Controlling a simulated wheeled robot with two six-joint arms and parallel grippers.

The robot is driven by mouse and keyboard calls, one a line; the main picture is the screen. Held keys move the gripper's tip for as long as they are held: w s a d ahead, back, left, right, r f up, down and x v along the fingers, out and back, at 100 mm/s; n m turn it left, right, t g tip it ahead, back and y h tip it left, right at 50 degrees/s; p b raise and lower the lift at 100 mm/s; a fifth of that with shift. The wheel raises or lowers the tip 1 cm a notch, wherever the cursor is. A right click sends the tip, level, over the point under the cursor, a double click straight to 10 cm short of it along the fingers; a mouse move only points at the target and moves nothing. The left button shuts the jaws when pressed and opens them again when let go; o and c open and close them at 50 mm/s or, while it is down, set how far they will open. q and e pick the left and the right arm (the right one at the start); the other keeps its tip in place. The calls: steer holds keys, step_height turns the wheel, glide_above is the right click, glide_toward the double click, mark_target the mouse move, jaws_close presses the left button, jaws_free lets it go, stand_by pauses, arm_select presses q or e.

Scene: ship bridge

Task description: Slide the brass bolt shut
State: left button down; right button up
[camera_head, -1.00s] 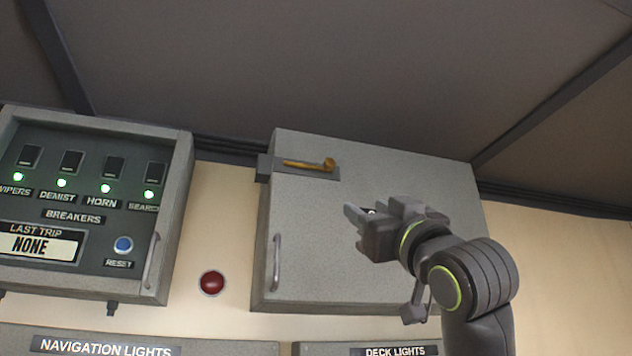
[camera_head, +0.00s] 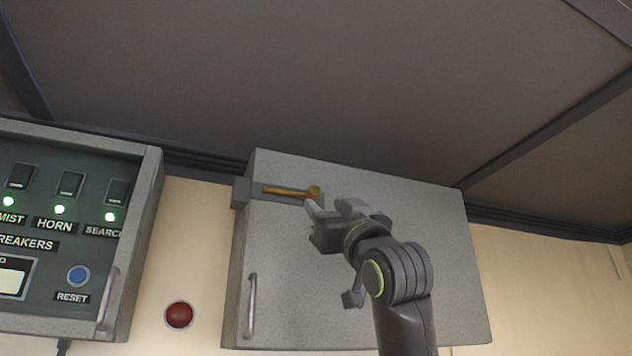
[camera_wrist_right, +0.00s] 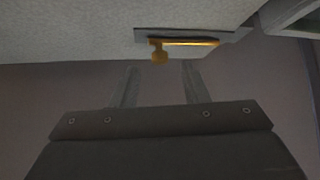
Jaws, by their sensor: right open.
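The brass bolt (camera_head: 288,191) lies on a dark plate near the top left corner of the grey cabinet door (camera_head: 300,260). Its knob (camera_head: 314,192) is at the right end, and its left end stops short of the dark keeper block (camera_head: 241,193) at the cabinet's left edge. My right gripper (camera_head: 312,215) is open and empty, just below and right of the knob. In the right wrist view the bolt's knob (camera_wrist_right: 159,54) shows just beyond and between the two spread fingers (camera_wrist_right: 160,85), not between their tips. My left gripper is out of view.
A vertical handle (camera_head: 252,306) stands out from the cabinet's lower left. A red button (camera_head: 179,315) is on the cream wall. A breaker panel (camera_head: 70,230) with switches and a blue reset button (camera_head: 78,276) is at left. The sloped ceiling hangs close above the cabinet.

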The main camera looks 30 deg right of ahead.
mark_target(315, 195)
steer(key=p+x, duration=0.2)
steer(key=x, duration=0.2)
steer(key=shift+w+r+p, duration=0.2)
steer(key=shift+r+p, duration=0.15)
steer(key=shift+p, duration=0.05)
steer(key=shift+w+r, duration=0.25)
steer(key=shift+w, duration=0.15)
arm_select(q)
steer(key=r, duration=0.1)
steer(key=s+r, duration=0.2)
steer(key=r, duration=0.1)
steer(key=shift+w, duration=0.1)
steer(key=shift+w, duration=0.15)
arm_select(e)
jaws_close()
